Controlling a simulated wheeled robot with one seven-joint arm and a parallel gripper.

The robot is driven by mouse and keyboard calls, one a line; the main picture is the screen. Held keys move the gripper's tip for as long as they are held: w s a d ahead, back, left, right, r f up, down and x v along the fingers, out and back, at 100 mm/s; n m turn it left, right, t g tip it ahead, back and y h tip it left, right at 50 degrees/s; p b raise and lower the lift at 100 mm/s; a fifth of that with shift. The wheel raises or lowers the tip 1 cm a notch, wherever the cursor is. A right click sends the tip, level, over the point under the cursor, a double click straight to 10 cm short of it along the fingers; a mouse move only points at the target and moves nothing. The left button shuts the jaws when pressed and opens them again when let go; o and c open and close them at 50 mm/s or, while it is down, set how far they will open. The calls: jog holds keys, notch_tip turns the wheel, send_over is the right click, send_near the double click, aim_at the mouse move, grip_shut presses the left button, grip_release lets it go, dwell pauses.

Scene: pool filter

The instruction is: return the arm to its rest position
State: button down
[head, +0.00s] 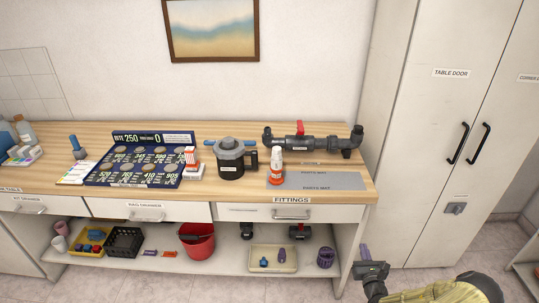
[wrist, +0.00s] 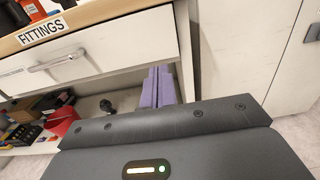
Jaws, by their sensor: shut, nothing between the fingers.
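My gripper (head: 365,251) is at the lower right in the head view, in front of the right end of the bench and lower than its top. Its purple fingers are together, with nothing between them. In the wrist view the closed fingers (wrist: 158,86) point toward the bench's right side panel and lower shelf. The dark gripper body fills the bottom of that view. Part of my arm shows at the lower right of the head view. The gripper appears apart from the bench, though the exact gap is hard to tell.
The wooden bench (head: 230,203) carries a pump pot (head: 230,160), grey pipe fittings (head: 318,142), a white bottle (head: 276,165) and a dark board (head: 125,172). A red bucket (head: 198,241) stands on the lower shelf. A tall cabinet (head: 425,150) stands right; floor (head: 320,290) is open in front.

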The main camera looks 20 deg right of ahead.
jog(key=w+a+r+n+t+y, duration=0.1)
jog(key=w+a+r+n+y, duration=0.3)
jog(key=a+y, duration=0.15)
jog(key=w+a+r+n+y, duration=0.3)
jog(key=w+a+n+y, duration=0.15)
jog(key=a, duration=0.25)
jog(key=a+r+n+g+y+p, duration=0.1)
jog(key=a+r+n+g+y, duration=0.3)
jog(key=a, duration=0.4)
jog(key=a+r+n+g+y, duration=0.2)
jog(key=a+n+g+y, duration=0.15)
jog(key=a+n, duration=0.4)
jog(key=s+a+r+n+g+h+p, duration=0.25)
jog(key=s+a+r+n+g, duration=0.45)
jog(key=s+a+n+g, duration=0.35)
jog(key=s+a+r+n+t+h, duration=0.1)
jog(key=a+r+n+h, duration=0.1)
jog(key=r+n, duration=0.3)
jog(key=s+a+r+n+t+h, duration=0.1)
jog(key=a+r+n+t+h, duration=0.1)
jog(key=r+n+h, duration=0.2)
jog(key=shift+a+r+n+t+h, duration=0.3)
jog(key=shift+r+n+h, duration=0.1)
jog(key=shift+r+n, duration=0.5)
jog(key=shift+f, duration=0.15)
